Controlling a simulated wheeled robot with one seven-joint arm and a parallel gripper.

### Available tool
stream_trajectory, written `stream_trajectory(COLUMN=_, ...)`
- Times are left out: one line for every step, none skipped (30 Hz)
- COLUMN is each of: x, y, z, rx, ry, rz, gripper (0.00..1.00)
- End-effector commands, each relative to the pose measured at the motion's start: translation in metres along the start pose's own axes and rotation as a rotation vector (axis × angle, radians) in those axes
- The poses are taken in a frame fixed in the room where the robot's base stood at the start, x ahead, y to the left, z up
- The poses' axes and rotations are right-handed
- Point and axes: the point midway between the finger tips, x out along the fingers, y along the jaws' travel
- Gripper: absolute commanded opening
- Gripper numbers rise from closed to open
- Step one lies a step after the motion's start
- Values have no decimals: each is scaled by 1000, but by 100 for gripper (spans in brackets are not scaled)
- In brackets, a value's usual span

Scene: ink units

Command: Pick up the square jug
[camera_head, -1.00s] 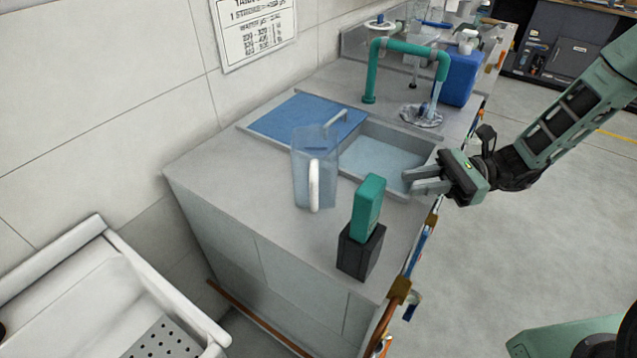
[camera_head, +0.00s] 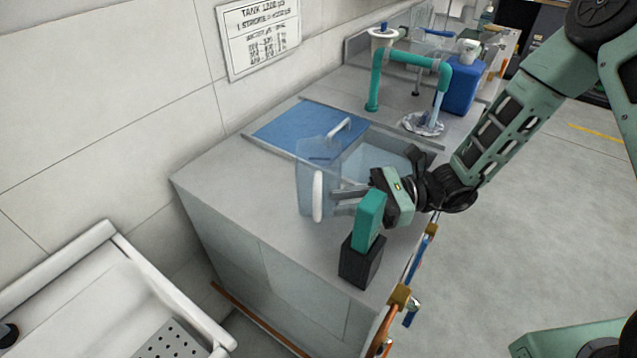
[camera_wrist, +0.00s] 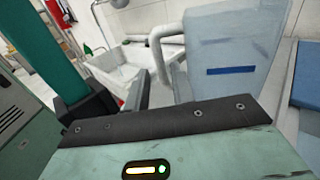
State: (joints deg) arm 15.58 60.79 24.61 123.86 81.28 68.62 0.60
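The square jug (camera_head: 306,183) is clear, pale blue and upright on the grey counter, with a white handle (camera_head: 318,196) on its near side. My gripper (camera_head: 337,202) is just right of the handle, low over the counter, with its two fingers apart and pointing at the jug. In the wrist view the jug (camera_wrist: 230,45) stands ahead, with a dark blue stripe and its handle (camera_wrist: 159,45) toward the left. The fingers (camera_wrist: 158,85) are apart, close to the handle's lower part. Whether they touch it I cannot tell.
A teal block on a black base (camera_head: 361,262) stands close in front of my gripper. Behind are a sink basin (camera_head: 375,160), a blue panel (camera_head: 300,130), a teal faucet pipe (camera_head: 374,80) and a blue container (camera_head: 462,88). The counter's left part is clear.

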Motion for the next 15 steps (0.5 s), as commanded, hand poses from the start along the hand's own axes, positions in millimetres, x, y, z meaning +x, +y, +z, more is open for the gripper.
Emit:
stream_trajectory(x=10, y=1, z=4, rx=2, ry=0, rz=4, gripper=24)
stream_trajectory(x=14, y=2, z=3, rx=2, ry=0, rz=4, gripper=24)
stream_trajectory(x=19, y=1, z=2, rx=1, ry=0, rz=3, gripper=24)
stream_trajectory(x=22, y=1, z=2, rx=1, ry=0, rz=2, gripper=24)
stream_trajectory(x=25, y=1, z=2, rx=0, ry=0, rz=3, gripper=24)
stream_trajectory(x=28, y=1, z=2, rx=0, ry=0, rz=2, gripper=24)
stream_trajectory(x=30, y=0, z=2, rx=1, ry=1, rz=1, gripper=24)
stream_trajectory(x=30, y=0, z=1, rx=1, ry=1, rz=0, gripper=24)
stream_trajectory(x=31, y=0, z=1, rx=0, ry=1, rz=0, gripper=24)
stream_trajectory(x=31, y=0, z=1, rx=0, ry=1, rz=-1, gripper=24)
stream_trajectory(x=31, y=0, z=1, rx=0, ry=1, rz=-1, gripper=24)
stream_trajectory(x=31, y=0, z=1, rx=0, ry=1, rz=-1, gripper=24)
stream_trajectory(x=31, y=0, z=1, rx=0, ry=1, rz=-1, gripper=24)
stream_trajectory(x=31, y=0, z=1, rx=0, ry=1, rz=-1, gripper=24)
stream_trajectory(x=31, y=0, z=1, rx=0, ry=1, rz=-1, gripper=19)
